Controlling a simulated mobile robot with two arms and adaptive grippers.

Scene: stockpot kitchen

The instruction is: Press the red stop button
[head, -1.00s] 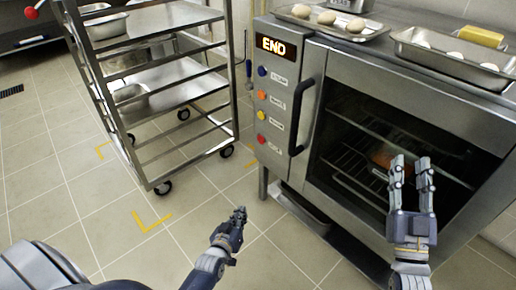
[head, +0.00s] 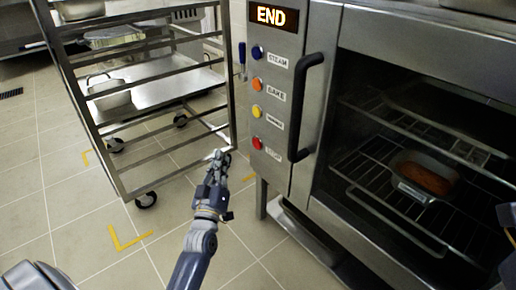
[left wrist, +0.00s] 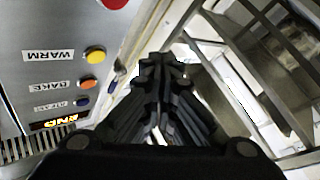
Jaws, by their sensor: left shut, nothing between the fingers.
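The red stop button (head: 257,142) is the lowest of the buttons on the oven's control panel (head: 275,190), beside a faint label. In the left wrist view a red button (left wrist: 115,3) is cut off by the top edge. My left gripper (head: 220,157) is shut and empty, pointing up in front of the rack, left of and slightly below the red button. A gap shows between them in the head view. The fingertips (left wrist: 161,65) are closed together in the wrist view. Only a sliver of my right gripper (head: 507,215) shows at the right edge; its fingers cannot be judged.
Above the red button are yellow (head: 257,111), orange (head: 257,84) and blue (head: 257,53) buttons and a display (head: 271,15) reading END. A dark door handle (head: 306,105) stands right of them. A dish (head: 425,174) sits inside the oven. A wheeled rack (head: 140,192) stands left.

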